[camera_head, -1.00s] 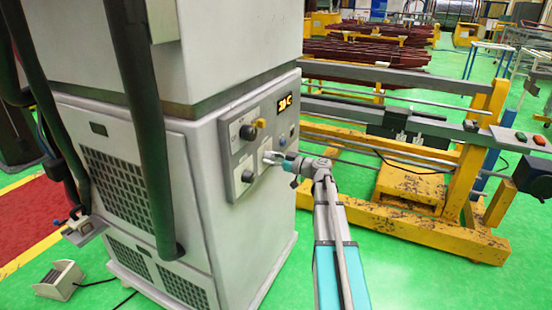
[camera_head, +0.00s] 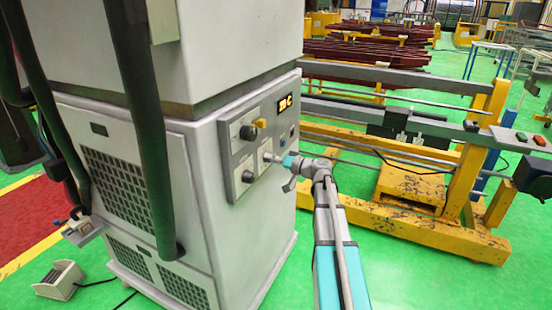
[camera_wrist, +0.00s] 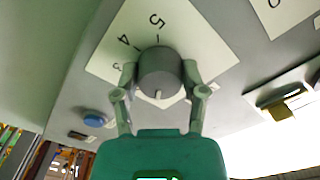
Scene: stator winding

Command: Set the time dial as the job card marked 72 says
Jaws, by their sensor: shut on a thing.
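A round grey dial (camera_wrist: 160,70) sits on a white scale plate (camera_wrist: 190,30) in the wrist view. The figures 5 and 4 show on the plate, with a partly covered figure beside them. A small pale mark on the dial points toward my gripper. My gripper (camera_wrist: 160,82) has one finger on each side of the dial and is shut on it. In the head view my gripper (camera_head: 274,158) meets the control panel (camera_head: 230,150) of the grey machine, and it partly hides the dial. No job card marked 72 is readable in view.
A blue button (camera_wrist: 94,120) is close to my left finger. A yellow frame (camera_head: 440,220) stands at right.

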